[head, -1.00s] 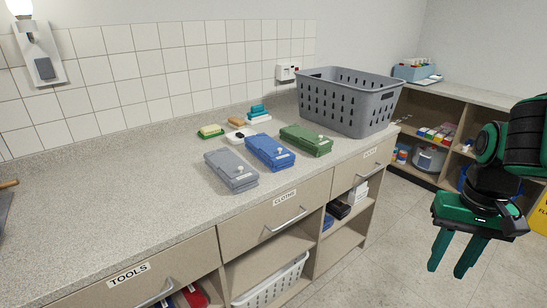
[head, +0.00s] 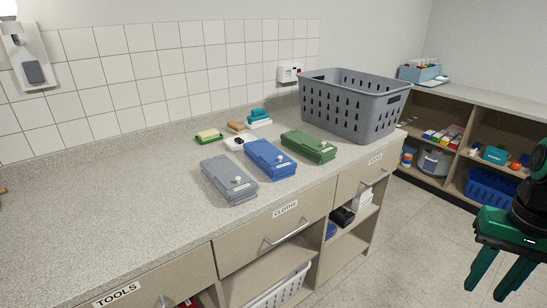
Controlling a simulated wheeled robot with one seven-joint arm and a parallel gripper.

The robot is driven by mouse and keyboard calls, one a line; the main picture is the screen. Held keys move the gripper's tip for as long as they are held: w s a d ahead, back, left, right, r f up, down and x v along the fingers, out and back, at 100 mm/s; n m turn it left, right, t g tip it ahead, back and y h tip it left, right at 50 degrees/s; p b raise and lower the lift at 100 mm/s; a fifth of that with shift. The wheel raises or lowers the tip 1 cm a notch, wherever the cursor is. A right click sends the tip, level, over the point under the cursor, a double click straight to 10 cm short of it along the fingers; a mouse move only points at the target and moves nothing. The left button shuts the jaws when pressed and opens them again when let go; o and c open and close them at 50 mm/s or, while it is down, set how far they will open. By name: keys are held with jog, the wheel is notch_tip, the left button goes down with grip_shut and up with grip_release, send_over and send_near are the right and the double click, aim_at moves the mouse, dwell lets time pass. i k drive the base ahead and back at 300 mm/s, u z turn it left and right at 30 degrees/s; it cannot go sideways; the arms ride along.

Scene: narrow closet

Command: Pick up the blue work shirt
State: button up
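My gripper (head: 496,286) is at the lower right of the head view, over the floor and well away from the shirts. Its two green fingers point down and are apart, with nothing between them.
A grey laundry basket (head: 352,105) stands on the counter right of the shirts. Soap and sponges (head: 209,135) lie behind them. Drawers with handles (head: 288,232) are below the counter edge. The counter's left part is clear. Shelves (head: 455,165) stand at the right.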

aim_at(253, 149)
jog(key=i, duration=0.9)
jog(key=u, duration=0.05)
